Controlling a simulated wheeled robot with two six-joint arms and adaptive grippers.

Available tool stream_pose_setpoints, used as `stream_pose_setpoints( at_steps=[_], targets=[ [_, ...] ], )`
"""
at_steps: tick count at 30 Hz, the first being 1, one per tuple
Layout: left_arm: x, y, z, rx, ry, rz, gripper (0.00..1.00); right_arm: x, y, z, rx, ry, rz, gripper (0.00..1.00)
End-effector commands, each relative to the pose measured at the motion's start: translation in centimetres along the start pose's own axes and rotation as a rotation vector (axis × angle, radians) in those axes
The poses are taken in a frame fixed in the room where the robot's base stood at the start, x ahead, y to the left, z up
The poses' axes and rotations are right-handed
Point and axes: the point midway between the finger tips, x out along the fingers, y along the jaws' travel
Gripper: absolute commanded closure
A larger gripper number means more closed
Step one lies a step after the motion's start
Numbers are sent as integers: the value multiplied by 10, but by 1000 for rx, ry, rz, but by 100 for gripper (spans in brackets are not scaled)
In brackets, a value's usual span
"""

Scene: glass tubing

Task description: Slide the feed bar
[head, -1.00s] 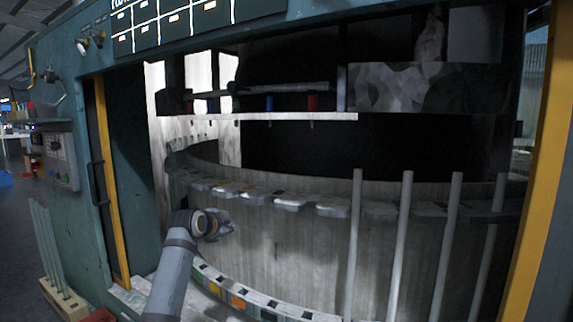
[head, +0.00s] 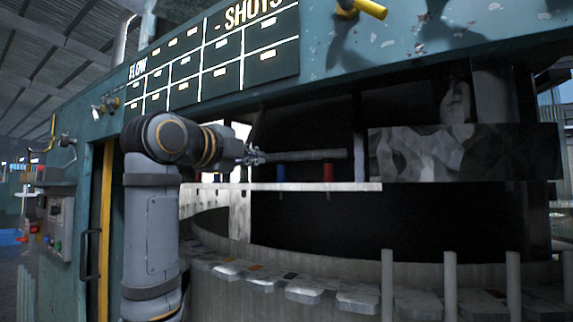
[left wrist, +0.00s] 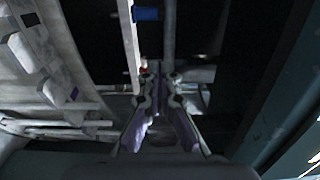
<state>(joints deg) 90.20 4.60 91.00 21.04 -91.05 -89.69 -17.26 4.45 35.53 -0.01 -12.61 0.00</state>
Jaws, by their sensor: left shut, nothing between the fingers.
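The feed bar seems to be the grey horizontal bar (head: 312,155) inside the machine opening, above a pale ledge. My left gripper (head: 256,156) is at the bar's left end, shut with nothing held. Whether it touches the bar is unclear. In the left wrist view the gripper's fingers (left wrist: 160,76) point toward the bar (left wrist: 168,32), which runs away from them. My right gripper is not in view.
Below the bar, a blue block (head: 281,173) and a red block (head: 328,173) stand by the pale ledge (head: 300,186). Upright grey posts (head: 387,285) stand at front right. A curved row of trays (head: 305,292) lies below. The sign board (head: 215,60) hangs above.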

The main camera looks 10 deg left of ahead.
Motion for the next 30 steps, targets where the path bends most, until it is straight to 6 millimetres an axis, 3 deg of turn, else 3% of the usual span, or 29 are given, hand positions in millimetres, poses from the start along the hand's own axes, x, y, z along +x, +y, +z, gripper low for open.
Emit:
stream_pose_setpoints(
  at_steps=[5,21,30],
  targets=[
    [17,-2,0,-2,1,4,100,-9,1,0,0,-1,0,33],
    [124,-3,0,-2,0,4,100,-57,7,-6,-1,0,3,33],
    [141,1,0,-2,0,1,100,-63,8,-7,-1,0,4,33]
  ],
)
